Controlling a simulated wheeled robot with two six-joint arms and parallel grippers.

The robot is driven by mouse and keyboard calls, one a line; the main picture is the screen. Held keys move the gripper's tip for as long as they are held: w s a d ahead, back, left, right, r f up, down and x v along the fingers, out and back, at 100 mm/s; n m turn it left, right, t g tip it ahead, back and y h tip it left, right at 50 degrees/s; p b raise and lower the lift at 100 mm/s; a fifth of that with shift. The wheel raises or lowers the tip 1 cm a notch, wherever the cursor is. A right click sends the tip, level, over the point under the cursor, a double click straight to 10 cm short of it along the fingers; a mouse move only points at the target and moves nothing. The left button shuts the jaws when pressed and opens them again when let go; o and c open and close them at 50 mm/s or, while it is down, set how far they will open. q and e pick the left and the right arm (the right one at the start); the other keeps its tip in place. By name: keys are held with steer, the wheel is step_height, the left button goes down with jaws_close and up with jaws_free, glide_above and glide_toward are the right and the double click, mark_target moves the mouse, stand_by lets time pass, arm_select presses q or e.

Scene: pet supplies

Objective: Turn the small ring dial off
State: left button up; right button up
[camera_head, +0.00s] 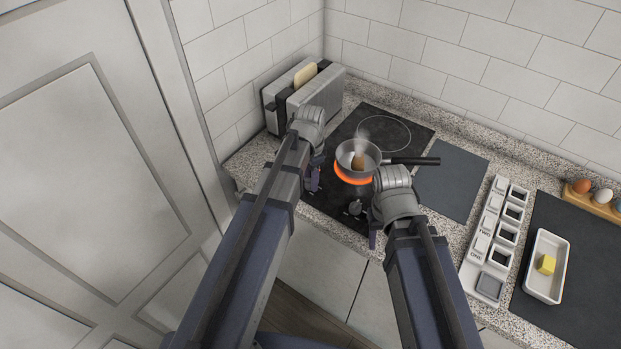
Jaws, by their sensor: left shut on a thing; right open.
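The black hob (405,122) has a glowing orange front ring (343,179) under a steaming steel pan (347,150). The back ring (385,134) is a plain outline and does not glow. A dial (355,207) shows at the hob's front edge, between my grippers. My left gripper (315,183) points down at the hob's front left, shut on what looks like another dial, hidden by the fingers. I cannot read which ring either dial serves. My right gripper (373,238) is open, near the hob's front right edge, apart from the visible dial.
The pan's black handle (415,161) sticks out to the right, behind my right wrist. A toaster (317,90) with bread stands at the back left. A dark board (452,180), a white labelled rack (474,248) and a white dish (548,287) with a yellow block lie right.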

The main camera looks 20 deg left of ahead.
arm_select(q)
jaws_close()
steer(key=shift+n, duration=0.4)
steer(key=n, duration=0.5)
steer(key=shift+n, duration=0.4)
steer(key=n, duration=0.3)
steer(key=shift+n, duration=2.1)
